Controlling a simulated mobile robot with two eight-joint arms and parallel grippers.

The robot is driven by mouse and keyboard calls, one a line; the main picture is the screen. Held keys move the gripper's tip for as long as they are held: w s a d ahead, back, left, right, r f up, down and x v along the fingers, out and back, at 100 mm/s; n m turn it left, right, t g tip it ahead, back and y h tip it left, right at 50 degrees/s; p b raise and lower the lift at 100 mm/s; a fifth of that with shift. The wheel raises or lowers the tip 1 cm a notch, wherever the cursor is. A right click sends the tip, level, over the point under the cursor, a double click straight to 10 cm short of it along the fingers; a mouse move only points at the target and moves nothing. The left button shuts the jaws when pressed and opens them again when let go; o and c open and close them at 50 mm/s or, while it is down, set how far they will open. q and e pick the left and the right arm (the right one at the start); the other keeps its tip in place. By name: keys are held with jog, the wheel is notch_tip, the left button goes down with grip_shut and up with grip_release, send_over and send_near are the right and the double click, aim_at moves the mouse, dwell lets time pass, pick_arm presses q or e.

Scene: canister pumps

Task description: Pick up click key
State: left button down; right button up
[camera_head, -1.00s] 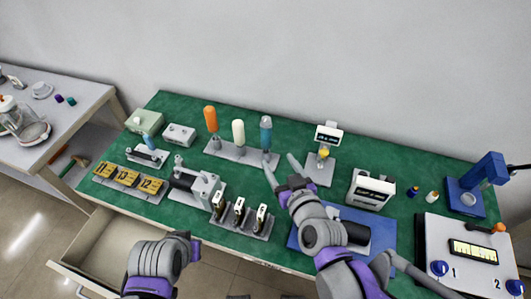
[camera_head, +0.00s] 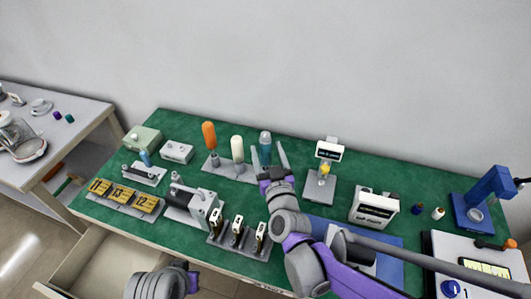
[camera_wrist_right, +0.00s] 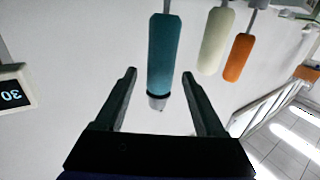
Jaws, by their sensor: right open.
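Three upright handled keys stand in a grey rack (camera_head: 237,173) at the back middle of the green bench: orange (camera_head: 209,135), white (camera_head: 237,149) and teal (camera_head: 265,150). No label tells me which is the click key. My right gripper (camera_head: 267,145) is open, with its fingers on either side of the teal-handled key. In the right wrist view the teal handle (camera_wrist_right: 160,58) lies between the open fingers, with gaps on both sides. The white and orange handles are to its right.
A small stand with a display (camera_head: 329,151) is right of the rack. A grey holder with several upright pieces (camera_head: 240,247) and a grey clamp-like device (camera_head: 191,203) stand in front. An open drawer (camera_head: 105,262) is at lower left. Bare green surface lies behind the rack.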

jog(key=shift+x, duration=1.25)
grip_shut()
